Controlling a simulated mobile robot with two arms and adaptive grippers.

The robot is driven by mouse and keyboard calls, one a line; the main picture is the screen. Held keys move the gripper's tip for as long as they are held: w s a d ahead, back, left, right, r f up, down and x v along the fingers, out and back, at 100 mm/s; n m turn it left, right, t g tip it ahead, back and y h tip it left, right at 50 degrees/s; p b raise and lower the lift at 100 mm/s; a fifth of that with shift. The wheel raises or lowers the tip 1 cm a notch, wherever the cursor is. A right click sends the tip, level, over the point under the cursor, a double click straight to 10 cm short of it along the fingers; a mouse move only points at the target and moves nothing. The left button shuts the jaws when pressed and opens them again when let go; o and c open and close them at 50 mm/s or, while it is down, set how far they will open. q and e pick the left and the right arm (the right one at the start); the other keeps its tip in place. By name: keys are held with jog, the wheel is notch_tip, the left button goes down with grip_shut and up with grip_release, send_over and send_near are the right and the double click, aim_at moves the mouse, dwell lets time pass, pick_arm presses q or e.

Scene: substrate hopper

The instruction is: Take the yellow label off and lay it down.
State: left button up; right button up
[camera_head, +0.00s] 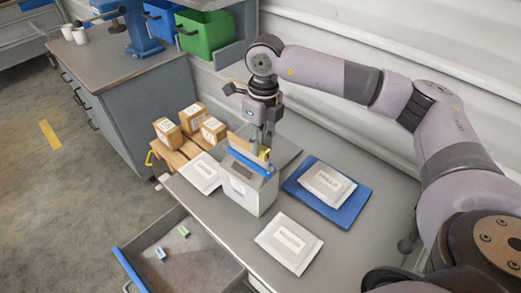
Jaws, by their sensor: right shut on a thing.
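My right gripper (263,144) points down over the grey hopper (243,188), a box with a blue rim on the table. The gripper is shut on the yellow label (264,154), of which only a small part shows at the fingertips, at the hopper's top back edge. I cannot tell whether the label still touches the hopper. A tan strip (241,146) shows just left of the fingers. My left gripper is not in view.
White packets lie left of the hopper (203,173), in front (289,243) and on a blue mat (345,212) at right. Cardboard boxes (168,132) stand on a wooden pallet (173,157) at left. An open drawer (205,262) juts out in front. Some table between packets is clear.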

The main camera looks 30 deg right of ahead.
jog(key=shift+r, duration=0.1)
jog(key=shift+c, duration=0.2)
notch_tip(320, 180, up, 27)
jog(key=p, duration=0.5)
dwell(1.0)
dwell(0.3)
